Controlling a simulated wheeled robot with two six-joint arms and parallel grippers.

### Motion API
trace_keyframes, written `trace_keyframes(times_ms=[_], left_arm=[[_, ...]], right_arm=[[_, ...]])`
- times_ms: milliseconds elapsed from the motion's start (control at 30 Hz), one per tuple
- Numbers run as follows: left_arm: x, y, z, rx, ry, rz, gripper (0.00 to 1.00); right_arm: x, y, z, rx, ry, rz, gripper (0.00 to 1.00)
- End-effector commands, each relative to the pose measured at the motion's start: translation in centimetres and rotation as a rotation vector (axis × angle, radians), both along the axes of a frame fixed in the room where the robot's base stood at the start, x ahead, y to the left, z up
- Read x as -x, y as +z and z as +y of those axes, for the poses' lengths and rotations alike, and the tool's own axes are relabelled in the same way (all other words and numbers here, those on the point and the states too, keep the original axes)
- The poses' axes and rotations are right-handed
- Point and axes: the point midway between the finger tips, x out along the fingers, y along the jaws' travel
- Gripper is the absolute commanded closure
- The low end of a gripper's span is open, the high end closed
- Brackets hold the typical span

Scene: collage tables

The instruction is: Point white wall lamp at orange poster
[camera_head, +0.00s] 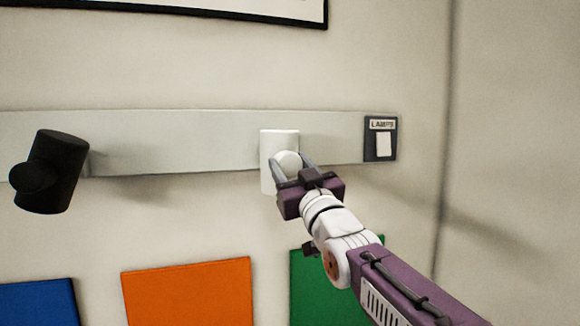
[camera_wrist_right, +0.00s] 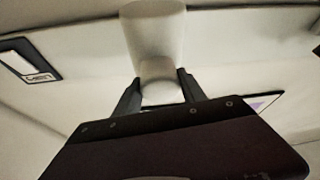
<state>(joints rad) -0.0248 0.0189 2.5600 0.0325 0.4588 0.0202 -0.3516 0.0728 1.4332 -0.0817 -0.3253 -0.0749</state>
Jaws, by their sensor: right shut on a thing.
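The white wall lamp (camera_head: 279,143) is mounted on the grey rail, its body close to upright. My right gripper (camera_head: 289,166) is shut on the round white knob at the lamp's front. The right wrist view shows the lamp (camera_wrist_right: 153,28) with its knob between the two dark fingers of the gripper (camera_wrist_right: 157,88). The orange poster (camera_head: 189,293) is on the wall below the rail, to the lower left of the lamp, cut off by the picture's bottom edge. My left gripper is not in view.
A black wall lamp (camera_head: 62,158) sits tilted on the rail (camera_head: 200,142) at left. A switch labelled LAMPS (camera_head: 381,139) is at the rail's right end. Blue (camera_head: 40,304) and green (camera_head: 308,290) posters flank the orange one. A framed picture (camera_head: 180,8) hangs above.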

Motion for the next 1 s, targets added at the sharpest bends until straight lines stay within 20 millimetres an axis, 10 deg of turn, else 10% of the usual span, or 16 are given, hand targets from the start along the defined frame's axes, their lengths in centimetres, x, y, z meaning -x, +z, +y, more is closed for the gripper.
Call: trace_keyframes(times_ms=[867, 900, 1000], left_arm=[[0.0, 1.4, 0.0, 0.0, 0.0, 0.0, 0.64], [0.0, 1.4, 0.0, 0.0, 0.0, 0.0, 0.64], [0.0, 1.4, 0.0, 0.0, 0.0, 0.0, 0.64]], right_arm=[[0.0, 0.0, 0.0, -0.394, 0.002, 0.128, 1.0], [0.0, 0.0, 0.0, -0.394, 0.002, 0.128, 0.43], [0.0, 0.0, 0.0, -0.394, 0.002, 0.128, 0.3]])
